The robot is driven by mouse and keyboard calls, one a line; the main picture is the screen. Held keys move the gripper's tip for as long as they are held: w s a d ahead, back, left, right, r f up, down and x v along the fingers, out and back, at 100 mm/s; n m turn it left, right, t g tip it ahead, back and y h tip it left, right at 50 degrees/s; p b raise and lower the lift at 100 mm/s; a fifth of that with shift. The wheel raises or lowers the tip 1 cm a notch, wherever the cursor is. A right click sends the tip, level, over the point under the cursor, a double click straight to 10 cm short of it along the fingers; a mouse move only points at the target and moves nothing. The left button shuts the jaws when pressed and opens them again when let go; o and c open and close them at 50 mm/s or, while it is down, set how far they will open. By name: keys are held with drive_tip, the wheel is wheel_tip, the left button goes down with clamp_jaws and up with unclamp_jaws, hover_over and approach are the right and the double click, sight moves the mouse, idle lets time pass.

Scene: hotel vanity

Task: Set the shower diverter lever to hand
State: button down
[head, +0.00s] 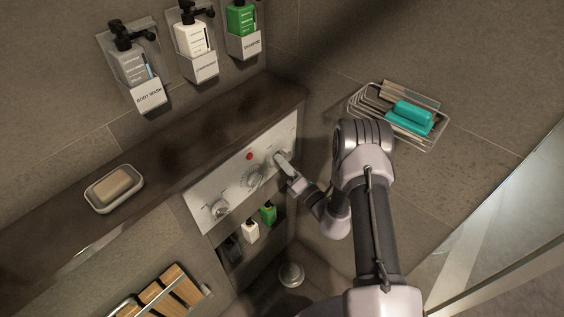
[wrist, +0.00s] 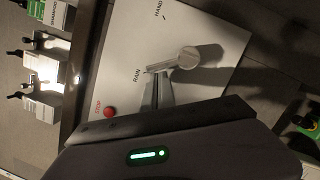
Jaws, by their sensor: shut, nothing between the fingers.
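The white shower control panel (head: 235,182) is set in the wall below the dark ledge. In the wrist view the panel (wrist: 215,30) shows the labels RAIN and HAND. The diverter lever (wrist: 187,58) is a metal round knob with a thin arm pointing left, towards the RAIN label; HAND is further up. My gripper (wrist: 154,80) is shut and empty. Its fingertips are close below the lever's thin arm; I cannot tell whether they touch. In the head view my gripper (head: 284,163) is at the panel's right end and largely hides the lever.
A red STOP button (wrist: 110,112) and a dial (head: 253,177) are left of the lever, with another dial (head: 219,209) further left. A soap dish (head: 92,205) sits on the ledge. A wire basket (head: 435,147) hangs at right. Small bottles (head: 250,232) stand below the panel.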

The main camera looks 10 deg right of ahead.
drive_tip(key=m+p, duration=0.1)
drive_tip(key=r+m+p, duration=0.1)
drive_tip(key=d+r+m+h+p, duration=0.1)
drive_tip(key=shift+w+m+g+p, duration=0.3)
drive_tip(key=shift+m+p, duration=0.1)
drive_tip(key=m+p, duration=0.1)
drive_tip(key=m, duration=0.1)
drive_tip(key=d+r+m+p, duration=0.1)
drive_tip(key=shift+w+m+g+p, duration=0.35)
drive_tip(key=shift+w+m+g, duration=0.05)
drive_tip(key=m+p, duration=0.1)
drive_tip(key=m, duration=0.1)
drive_tip(key=w+d+m+g+p, duration=0.1)
drive_tip(key=shift+w+d+r+m, duration=0.1)
drive_tip(key=shift+d+m, duration=0.2)
drive_tip(key=shift+m, duration=0.1)
drive_tip(key=shift+w+d+m+g, duration=0.25)
drive_tip(key=shift+d+m+g, duration=0.1)
drive_tip(key=shift+m, duration=0.45)
drive_tip(key=shift+w+d, duration=0.1)
drive_tip(key=shift+d, duration=0.05)
drive_tip(key=shift+w+d, duration=0.1)
